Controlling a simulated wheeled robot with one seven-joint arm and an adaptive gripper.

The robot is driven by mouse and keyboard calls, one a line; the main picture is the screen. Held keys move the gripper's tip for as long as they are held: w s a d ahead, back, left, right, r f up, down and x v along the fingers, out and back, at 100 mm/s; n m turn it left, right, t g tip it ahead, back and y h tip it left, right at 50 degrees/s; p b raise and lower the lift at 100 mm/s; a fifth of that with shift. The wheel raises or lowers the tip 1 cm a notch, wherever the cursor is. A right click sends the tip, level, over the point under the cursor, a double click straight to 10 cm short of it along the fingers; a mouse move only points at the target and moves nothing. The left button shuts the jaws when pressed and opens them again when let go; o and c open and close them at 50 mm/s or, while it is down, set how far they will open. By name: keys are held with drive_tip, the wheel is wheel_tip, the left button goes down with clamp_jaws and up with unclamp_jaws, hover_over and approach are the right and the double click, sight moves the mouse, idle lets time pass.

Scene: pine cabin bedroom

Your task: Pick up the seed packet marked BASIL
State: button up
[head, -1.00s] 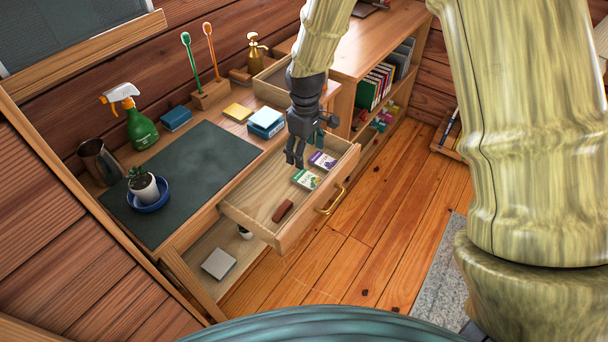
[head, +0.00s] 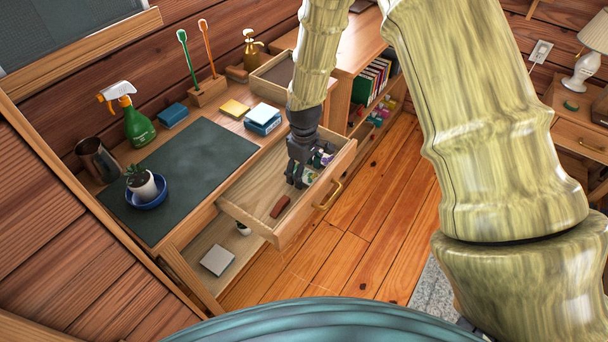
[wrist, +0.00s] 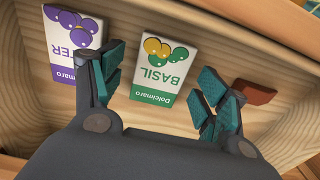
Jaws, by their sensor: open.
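The BASIL seed packet (wrist: 162,62) lies in the open drawer (head: 252,203). In the wrist view it is white with a green label and a yellow and green cluster, and its print appears upside down. My gripper (wrist: 162,98) is open over the drawer, with one finger on each side of the BASIL packet in the picture. I cannot tell how far above it the fingertips are. A second packet, purple and white (wrist: 72,38), lies to the left, partly behind the left finger. In the head view my gripper (head: 297,178) hides most of both packets.
A red-brown object (head: 280,206) lies in the drawer near its front left; it also shows right of the fingers in the wrist view (wrist: 256,92). The drawer walls surround the packets. The desk top (head: 190,165) behind holds several items. Floor (head: 370,215) to the right is clear.

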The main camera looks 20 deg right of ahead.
drive_tip(key=c, duration=0.9)
drive_tip(key=shift+c, duration=0.2)
